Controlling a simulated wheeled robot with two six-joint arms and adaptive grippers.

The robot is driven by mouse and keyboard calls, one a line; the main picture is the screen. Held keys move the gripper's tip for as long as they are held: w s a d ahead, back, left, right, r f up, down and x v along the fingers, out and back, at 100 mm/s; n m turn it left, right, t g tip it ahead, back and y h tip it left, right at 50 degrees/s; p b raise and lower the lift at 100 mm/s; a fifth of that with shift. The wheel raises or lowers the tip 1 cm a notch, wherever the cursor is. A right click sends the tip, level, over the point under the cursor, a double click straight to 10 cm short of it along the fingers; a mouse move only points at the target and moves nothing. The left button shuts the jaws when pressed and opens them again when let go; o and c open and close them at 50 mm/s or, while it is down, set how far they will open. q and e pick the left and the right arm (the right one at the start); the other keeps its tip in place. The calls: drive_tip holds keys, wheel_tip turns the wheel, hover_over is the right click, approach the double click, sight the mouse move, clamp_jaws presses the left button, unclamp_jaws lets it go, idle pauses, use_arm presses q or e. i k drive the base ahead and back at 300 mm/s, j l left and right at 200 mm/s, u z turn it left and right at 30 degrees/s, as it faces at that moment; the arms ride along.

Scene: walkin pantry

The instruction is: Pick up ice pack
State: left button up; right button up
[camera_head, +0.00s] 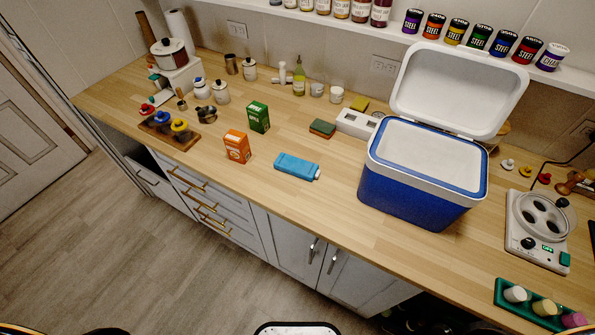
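A light-blue flat block with a small pale cap at its right end, which looks like the ice pack (297,166), lies on the wooden counter (330,205) near its front edge. It lies left of the blue cooler and nothing covers it. Neither of my grippers can be made out in the head view.
The blue cooler (415,195) stands to the right with its white lid (458,88) raised. An orange box (237,147) and a green box (258,117) stand left of the ice pack. A sponge (322,128) lies behind it. Bare counter surrounds the pack.

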sight(304, 169)
drive_tip(key=i+j+z, duration=0.1)
drive_tip(key=j+z, duration=0.25)
drive_tip(key=j, duration=0.4)
drive_tip(key=j+z, duration=0.35)
drive_tip(key=j, duration=0.35)
drive_tip(key=j+z, duration=0.35)
drive_tip(key=j, duration=0.45)
